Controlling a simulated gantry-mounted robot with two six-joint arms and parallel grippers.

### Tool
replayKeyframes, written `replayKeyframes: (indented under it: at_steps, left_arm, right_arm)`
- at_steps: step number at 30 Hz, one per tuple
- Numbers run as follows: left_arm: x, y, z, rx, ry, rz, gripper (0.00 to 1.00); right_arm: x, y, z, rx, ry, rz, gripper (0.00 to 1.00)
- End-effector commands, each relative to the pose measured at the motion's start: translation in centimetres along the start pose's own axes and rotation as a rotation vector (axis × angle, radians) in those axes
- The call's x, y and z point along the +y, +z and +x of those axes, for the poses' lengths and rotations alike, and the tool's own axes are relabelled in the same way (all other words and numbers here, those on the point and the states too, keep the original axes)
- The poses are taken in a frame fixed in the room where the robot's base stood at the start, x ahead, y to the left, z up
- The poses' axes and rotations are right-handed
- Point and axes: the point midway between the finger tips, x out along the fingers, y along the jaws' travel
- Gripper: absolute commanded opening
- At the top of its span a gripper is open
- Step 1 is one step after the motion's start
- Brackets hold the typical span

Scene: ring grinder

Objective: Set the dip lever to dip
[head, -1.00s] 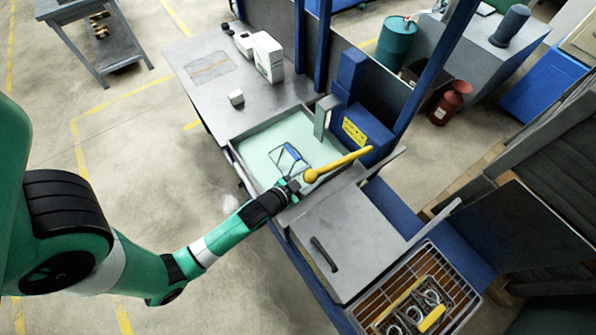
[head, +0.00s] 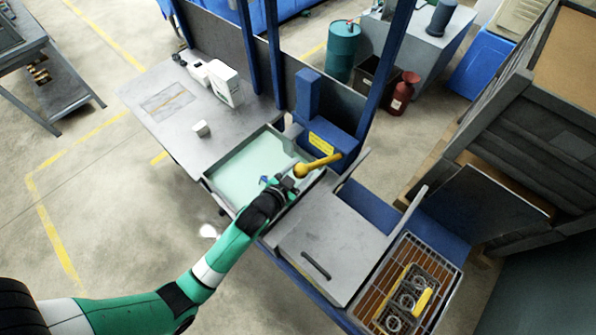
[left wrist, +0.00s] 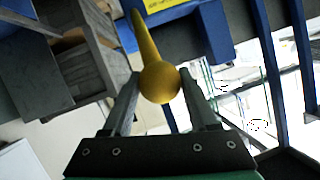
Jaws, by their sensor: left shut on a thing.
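The dip lever (head: 318,165) is a yellow arm with a round ball end, on the blue post with a yellow label beside the tank. My left gripper (head: 288,182) is shut on the ball end over the tank's near right part. In the left wrist view, the yellow ball (left wrist: 160,82) sits between the two fingers of my left gripper (left wrist: 160,90), with the shaft running up and away. A small blue piece (head: 264,180) shows beside the gripper, mostly hidden. My right gripper is not in view.
The tank (head: 240,170) holds pale green liquid. A grey lid with a handle (head: 315,266) lies to its right, then a wire rack (head: 440,285) with rings. A white box (head: 224,82) and a small white block (head: 201,129) stand on the bench.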

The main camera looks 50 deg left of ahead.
Motion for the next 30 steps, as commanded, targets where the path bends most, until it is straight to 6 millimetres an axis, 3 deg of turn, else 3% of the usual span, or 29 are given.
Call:
replayKeyframes:
  at_steps: [4, 5, 9, 20, 23, 30]
  left_arm:
    - [-0.1, -0.4, 0.1, 0.009, -0.002, 0.000, 0.00]
    - [-0.1, -0.4, 0.1, 0.009, -0.002, 0.000, 0.63]
    - [-0.1, -0.3, 0.0, 0.006, -0.002, 0.000, 0.88]
    - [0.0, -0.1, -0.4, 0.003, -0.001, 0.000, 0.88]
    - [0.0, 0.0, -1.6, 0.001, 0.000, 0.000, 0.88]
    - [0.1, 0.0, -7.1, 0.003, 0.001, 0.001, 0.88]
  right_arm:
    - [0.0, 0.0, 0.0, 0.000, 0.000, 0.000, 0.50]
    - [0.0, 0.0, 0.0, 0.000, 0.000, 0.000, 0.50]
    - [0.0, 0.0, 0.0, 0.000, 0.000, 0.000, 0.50]
    - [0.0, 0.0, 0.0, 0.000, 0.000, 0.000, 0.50]
    - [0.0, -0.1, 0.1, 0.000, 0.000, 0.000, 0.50]
    - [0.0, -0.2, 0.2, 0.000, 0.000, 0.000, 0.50]
